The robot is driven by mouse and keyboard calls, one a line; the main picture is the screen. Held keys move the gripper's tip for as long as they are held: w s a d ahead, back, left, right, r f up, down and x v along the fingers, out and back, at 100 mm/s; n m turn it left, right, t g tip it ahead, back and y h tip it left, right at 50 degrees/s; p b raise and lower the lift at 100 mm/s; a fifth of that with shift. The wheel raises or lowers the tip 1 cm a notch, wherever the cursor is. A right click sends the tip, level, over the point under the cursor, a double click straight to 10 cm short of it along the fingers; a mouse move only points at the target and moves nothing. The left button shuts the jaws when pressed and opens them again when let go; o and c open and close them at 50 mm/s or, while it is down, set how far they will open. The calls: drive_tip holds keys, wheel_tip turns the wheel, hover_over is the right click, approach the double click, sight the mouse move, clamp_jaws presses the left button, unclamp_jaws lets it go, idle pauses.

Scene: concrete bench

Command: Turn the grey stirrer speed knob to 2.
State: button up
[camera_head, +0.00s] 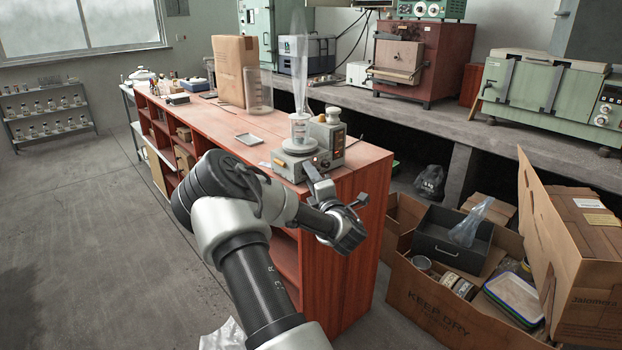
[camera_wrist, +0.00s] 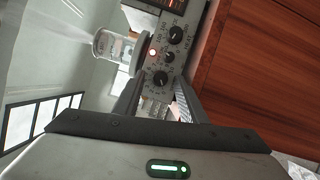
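The stirrer (camera_head: 302,163) is a grey box with a round top plate, near the front end of the red-brown bench. Its front panel (camera_wrist: 167,62) appears rotated in the wrist view. The panel carries a dark upper knob (camera_wrist: 176,34), a small middle knob (camera_wrist: 169,57) and a lower knob (camera_wrist: 160,79) with a dial around it. I cannot tell which is the grey speed knob, and the dial numbers are too small to read. My gripper (camera_wrist: 159,92) is open, with the lower knob showing between its fingertips; contact is not visible. In the head view my gripper (camera_head: 338,192) is in front of the stirrer.
A glass beaker (camera_head: 299,128) stands on the stirrer plate, with a tall translucent plume above it. A larger glass cylinder (camera_head: 259,92) and a cardboard box (camera_head: 234,72) stand behind. A carton of goods (camera_head: 430,301) sits on the floor at right. The left floor is clear.

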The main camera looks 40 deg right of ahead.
clamp_jaws()
drive_tip(key=shift+r, duration=0.1)
